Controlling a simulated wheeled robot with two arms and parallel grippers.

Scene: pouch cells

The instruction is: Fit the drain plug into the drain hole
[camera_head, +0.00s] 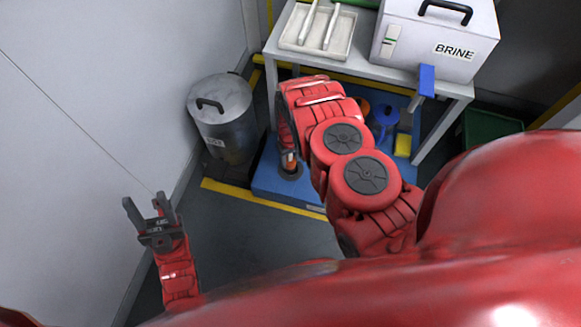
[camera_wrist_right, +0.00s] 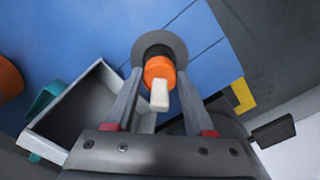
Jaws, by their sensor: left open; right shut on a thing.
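The drain plug is orange with a pale handle (camera_wrist_right: 160,95). In the wrist view it sits between the fingers of my right gripper (camera_wrist_right: 158,92), which is shut on it. The drain hole is dark with a grey round rim (camera_wrist_right: 180,46), set in the blue floor. The plug overlaps the near part of the hole in the wrist view; I cannot tell whether it is inside or above it. The rim shows in the head view (camera_head: 291,174). My left gripper (camera_head: 148,200) is open and empty, far left.
A lidded grey bin (camera_head: 222,115) stands left of the hole. A grey table (camera_head: 345,68) with a white tray (camera_head: 300,47) and BRINE box (camera_head: 425,47) stands behind. A blue object (camera_head: 384,118) and yellow block (camera_head: 403,145) lie to the right. Grey floor in front is clear.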

